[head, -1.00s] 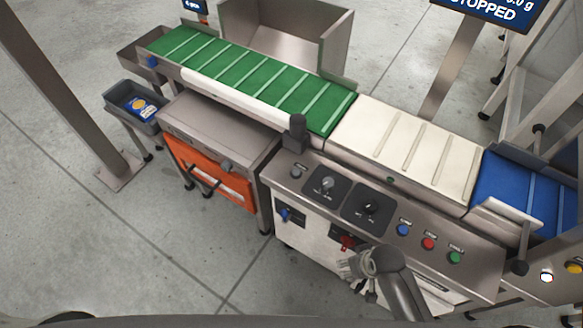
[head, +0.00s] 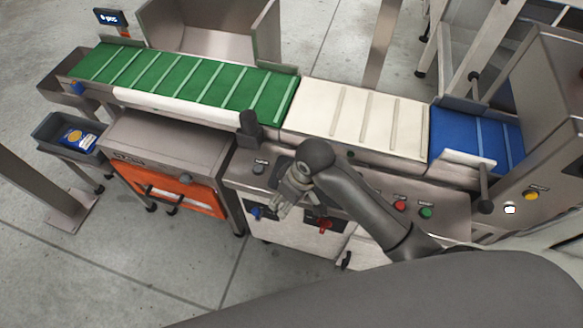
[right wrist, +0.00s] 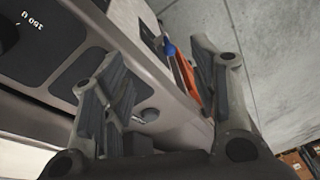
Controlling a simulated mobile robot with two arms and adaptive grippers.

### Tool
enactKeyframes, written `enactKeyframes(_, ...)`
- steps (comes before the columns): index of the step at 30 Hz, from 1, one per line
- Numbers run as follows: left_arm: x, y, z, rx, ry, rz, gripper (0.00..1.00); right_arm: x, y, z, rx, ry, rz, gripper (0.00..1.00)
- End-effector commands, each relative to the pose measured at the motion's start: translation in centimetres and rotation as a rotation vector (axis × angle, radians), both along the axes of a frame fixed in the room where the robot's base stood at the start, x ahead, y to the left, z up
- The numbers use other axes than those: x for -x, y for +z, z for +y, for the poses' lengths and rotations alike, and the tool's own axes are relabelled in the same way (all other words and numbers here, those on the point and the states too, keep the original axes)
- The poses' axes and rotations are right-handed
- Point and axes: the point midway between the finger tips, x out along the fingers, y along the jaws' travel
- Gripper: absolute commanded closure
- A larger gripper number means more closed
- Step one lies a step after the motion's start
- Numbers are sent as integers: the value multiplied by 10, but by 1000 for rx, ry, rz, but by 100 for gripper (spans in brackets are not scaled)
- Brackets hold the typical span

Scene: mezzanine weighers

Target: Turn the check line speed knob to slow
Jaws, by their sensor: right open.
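My right gripper (head: 284,203) is open and empty in the head view, over the front of the grey control panel (head: 240,170). It covers most of the left dark dial plate (head: 283,164); my arm hides the other dial plate and its knob. A dark dial plate (right wrist: 80,72) shows partly behind one finger, and another with printed marks (right wrist: 22,38) lies at upper left. I see no speed knob clearly in either view. My left gripper is out of view.
A dark upright post (head: 249,127) stands at the panel's back left corner. A blue handle (head: 256,213) and a red handle (head: 323,224) stick out of the front. Red (head: 400,206) and green (head: 426,212) buttons are to the right. Belts run behind; an orange-fronted cabinet (head: 165,190) stands left.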

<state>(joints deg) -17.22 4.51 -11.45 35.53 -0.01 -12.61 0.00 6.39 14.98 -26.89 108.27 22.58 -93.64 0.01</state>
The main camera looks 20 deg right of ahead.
Motion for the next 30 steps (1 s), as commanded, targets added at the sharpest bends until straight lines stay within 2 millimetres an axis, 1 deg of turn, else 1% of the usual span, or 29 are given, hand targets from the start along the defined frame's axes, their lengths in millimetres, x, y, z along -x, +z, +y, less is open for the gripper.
enactKeyframes(1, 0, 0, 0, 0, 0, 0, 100, -16, 7, -1, 19, 29, 3, 46)
enactKeyframes(3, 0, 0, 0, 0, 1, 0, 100, -33, 15, -3, 47, 69, 22, 46)
enactKeyframes(5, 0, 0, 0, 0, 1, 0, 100, -47, 24, -6, 75, 97, 40, 46)
enactKeyframes(9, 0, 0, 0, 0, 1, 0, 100, -75, 45, -21, 141, 137, 79, 46)
enactKeyframes(13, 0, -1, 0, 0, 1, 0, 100, -93, 62, -34, 186, 150, 107, 46)
enactKeyframes(17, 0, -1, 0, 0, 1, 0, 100, -101, 70, -41, 208, 153, 123, 46)
enactKeyframes(20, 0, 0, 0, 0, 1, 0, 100, -102, 68, -43, 213, 153, 129, 46)
enactKeyframes(23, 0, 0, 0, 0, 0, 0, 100, -102, 57, -43, 213, 154, 130, 46)
enactKeyframes(26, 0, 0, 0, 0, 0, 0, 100, -101, 39, -43, 213, 152, 130, 46)
enactKeyframes(30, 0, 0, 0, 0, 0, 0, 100, -101, 11, -43, 214, 153, 131, 46)
